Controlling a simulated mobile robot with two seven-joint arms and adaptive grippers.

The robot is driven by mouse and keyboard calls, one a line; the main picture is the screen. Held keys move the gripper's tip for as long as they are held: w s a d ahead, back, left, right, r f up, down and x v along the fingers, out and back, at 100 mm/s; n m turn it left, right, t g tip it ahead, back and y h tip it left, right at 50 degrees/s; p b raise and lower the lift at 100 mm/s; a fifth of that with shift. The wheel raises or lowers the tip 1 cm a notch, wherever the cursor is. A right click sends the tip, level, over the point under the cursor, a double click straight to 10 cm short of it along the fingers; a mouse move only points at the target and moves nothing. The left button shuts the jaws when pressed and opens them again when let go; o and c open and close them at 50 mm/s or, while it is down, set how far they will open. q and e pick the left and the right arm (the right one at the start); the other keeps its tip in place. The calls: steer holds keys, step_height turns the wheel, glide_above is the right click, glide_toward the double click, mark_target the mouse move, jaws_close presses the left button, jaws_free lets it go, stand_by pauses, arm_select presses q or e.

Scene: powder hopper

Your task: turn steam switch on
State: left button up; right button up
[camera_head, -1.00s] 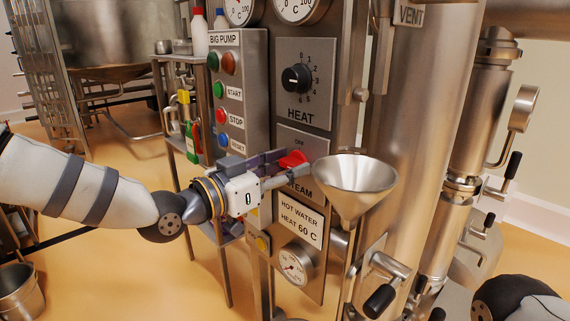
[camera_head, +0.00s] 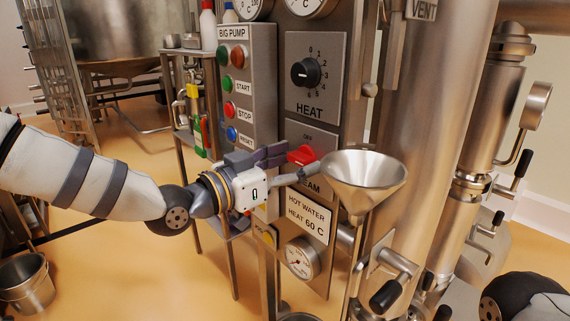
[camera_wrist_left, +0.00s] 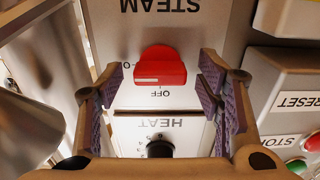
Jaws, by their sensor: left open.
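The red steam switch (camera_head: 303,155) sits on the steel panel between the OFF label and the partly covered STEAM label. In the left wrist view the red switch (camera_wrist_left: 160,66) appears upside down, with its OFF label below it. A short white mark shows on the left part of its handle. My left gripper (camera_head: 288,165) is at the panel, open. In the left wrist view its purple-padded fingers (camera_wrist_left: 158,88) stand on both sides of the switch, with visible gaps. My right gripper is not in view; only part of my right arm shows at the lower right.
The metal funnel (camera_head: 363,178) stands close to the right of my left gripper. The black HEAT knob (camera_head: 305,73) is above the switch. The BIG PUMP box (camera_head: 246,90), with several buttons, is to the left. A gauge (camera_head: 302,258) is below.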

arm_select(q)
steer(key=v, duration=1.1)
steer(key=shift+s+a, duration=0.25)
